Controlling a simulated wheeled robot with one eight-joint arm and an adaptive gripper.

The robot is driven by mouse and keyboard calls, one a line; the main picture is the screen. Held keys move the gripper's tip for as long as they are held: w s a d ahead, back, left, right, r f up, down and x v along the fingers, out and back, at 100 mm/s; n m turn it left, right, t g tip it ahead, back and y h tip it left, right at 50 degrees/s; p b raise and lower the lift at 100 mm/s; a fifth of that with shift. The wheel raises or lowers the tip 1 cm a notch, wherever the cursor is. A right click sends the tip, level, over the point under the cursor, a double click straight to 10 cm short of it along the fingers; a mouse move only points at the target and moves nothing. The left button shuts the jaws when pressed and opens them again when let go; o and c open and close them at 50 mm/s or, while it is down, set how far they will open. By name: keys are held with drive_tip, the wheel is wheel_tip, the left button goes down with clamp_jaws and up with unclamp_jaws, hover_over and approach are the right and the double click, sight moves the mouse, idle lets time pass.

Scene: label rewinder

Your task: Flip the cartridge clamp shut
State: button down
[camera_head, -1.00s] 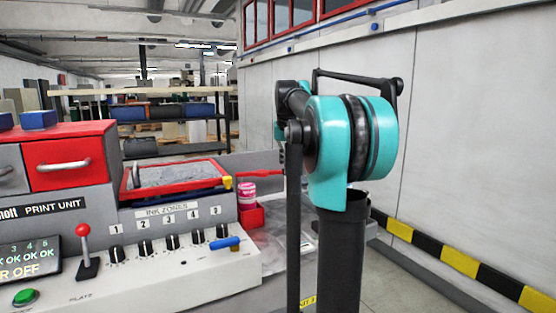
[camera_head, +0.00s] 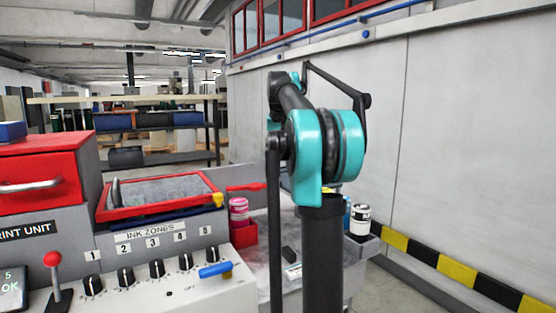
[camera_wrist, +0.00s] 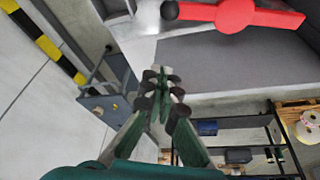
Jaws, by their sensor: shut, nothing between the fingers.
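A red bar with a round hub and a black knob (camera_wrist: 235,16) shows at the top of the wrist view. It looks like a clamp lever, but I cannot tell for sure that it is the cartridge clamp. A red bar also shows beside the tray in the head view (camera_head: 246,188), possibly the same part. My gripper (camera_wrist: 160,77) is in the middle of the wrist view, its fingers together and empty. It is apart from the red bar in that picture. My arm hides the gripper in the head view.
The control panel has a blue handle (camera_head: 215,270), black knobs and a red-topped lever (camera_head: 54,260). A pink can (camera_head: 238,208) stands in a red holder (camera_head: 244,233). A white can (camera_head: 360,218) stands right of my arm. A striped barrier (camera_head: 425,258) runs along the wall.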

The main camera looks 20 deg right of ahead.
drive_tip(key=a+x, duration=0.1)
drive_tip(key=x, duration=0.7)
drive_tip(key=s, duration=0.3)
drive_tip(key=shift+s+f, duration=0.4)
drive_tip(key=shift+s, duration=0.1)
drive_tip(key=shift+s+m, duration=0.4)
drive_tip(key=shift+s, duration=0.15)
drive_tip(key=s+a+m+g+h, duration=0.2)
drive_tip(key=s+a+m, duration=0.9)
drive_tip(key=s, duration=0.6)
drive_tip(key=shift+s+a+m+g+h, duration=0.15)
drive_tip(key=shift+a+m+g+h, duration=0.3)
drive_tip(key=shift+a, duration=0.85)
